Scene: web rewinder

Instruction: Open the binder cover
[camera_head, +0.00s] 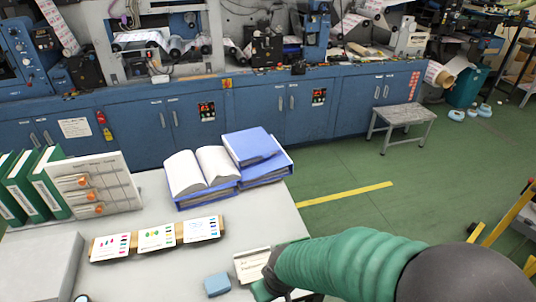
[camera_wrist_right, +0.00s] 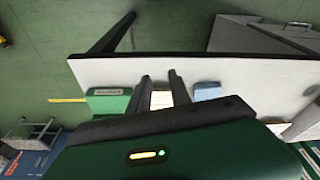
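My right arm covers the lower right of the head view. Its gripper (camera_head: 272,276) is low over the table's right end, beside a white printed sheet or card (camera_head: 251,262). In the right wrist view my right gripper (camera_wrist_right: 160,78) has its two fingers apart, with a white surface (camera_wrist_right: 161,100) showing between them. Contact cannot be told. A small blue block (camera_head: 217,284) lies left of the card and also shows in the wrist view (camera_wrist_right: 207,92). My left gripper is out of view.
The grey table (camera_head: 150,272) also bears upright green binders (camera_head: 35,186), a board with orange items (camera_head: 100,185), a rack of printed cards (camera_head: 157,238), an open book (camera_head: 201,170) and blue binders (camera_head: 252,148). A small bench (camera_head: 403,115) stands beyond on the floor.

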